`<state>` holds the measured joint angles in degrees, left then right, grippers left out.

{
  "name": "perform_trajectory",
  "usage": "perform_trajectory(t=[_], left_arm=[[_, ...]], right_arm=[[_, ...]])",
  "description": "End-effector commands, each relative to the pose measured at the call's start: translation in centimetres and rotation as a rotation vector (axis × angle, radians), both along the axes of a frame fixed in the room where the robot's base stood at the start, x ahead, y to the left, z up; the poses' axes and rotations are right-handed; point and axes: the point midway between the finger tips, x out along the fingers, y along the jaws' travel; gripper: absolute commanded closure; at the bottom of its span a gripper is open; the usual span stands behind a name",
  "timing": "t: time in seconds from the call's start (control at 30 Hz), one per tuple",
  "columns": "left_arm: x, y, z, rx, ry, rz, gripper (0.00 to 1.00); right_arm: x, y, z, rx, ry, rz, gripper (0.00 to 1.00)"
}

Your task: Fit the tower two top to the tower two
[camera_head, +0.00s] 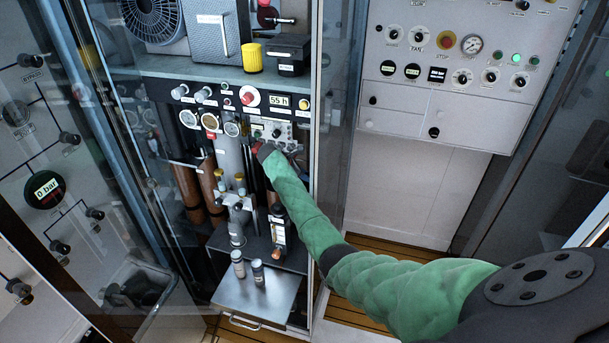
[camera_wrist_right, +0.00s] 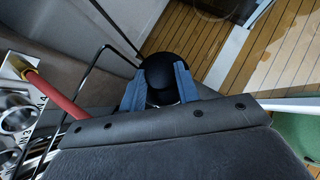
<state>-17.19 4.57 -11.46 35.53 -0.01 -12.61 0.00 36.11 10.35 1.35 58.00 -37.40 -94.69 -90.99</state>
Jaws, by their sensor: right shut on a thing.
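My right gripper (camera_head: 264,152) is inside the open cabinet, just below the gauge panel and beside the upright cylinders. In the right wrist view the two blue fingers of this gripper (camera_wrist_right: 160,88) are closed on a black, round-topped piece (camera_wrist_right: 159,70), which looks like the tower top. Upright towers stand in the cabinet: a grey one (camera_head: 230,155) and brown ones (camera_head: 188,187). I cannot tell which is tower two, and the arm covers part of this area. Whether the held piece touches a tower is hidden. My left gripper is not in view.
A red hose (camera_wrist_right: 55,95) and a thin black bent rod (camera_wrist_right: 92,75) lie close to the gripper. Two small canisters (camera_head: 238,264) stand on the pulled-out metal shelf (camera_head: 262,302). A glass door frame (camera_head: 318,130) runs close to my right arm.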

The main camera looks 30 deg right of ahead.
Motion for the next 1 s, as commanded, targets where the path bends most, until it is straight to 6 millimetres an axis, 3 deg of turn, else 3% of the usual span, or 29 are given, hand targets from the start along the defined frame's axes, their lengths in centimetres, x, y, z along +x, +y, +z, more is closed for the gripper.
perform_trajectory(t=[0.27, 0.3, 0.4, 0.77, 1.0], left_arm=[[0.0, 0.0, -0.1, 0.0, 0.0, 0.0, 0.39], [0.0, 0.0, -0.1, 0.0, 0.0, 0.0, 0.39], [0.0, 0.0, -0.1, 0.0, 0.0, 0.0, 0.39], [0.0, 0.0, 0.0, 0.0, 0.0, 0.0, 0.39], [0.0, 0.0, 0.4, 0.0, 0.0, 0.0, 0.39]], right_arm=[[0.0, -0.1, -0.4, -0.001, -0.001, -0.001, 1.0], [0.0, -0.1, -0.4, -0.001, -0.001, -0.001, 0.6], [0.0, -0.1, -0.4, -0.001, -0.001, -0.001, 0.43], [0.0, -0.1, -0.2, 0.0, 0.0, -0.001, 0.43], [0.0, 0.0, 2.6, 0.0, -0.002, -0.001, 0.43]])
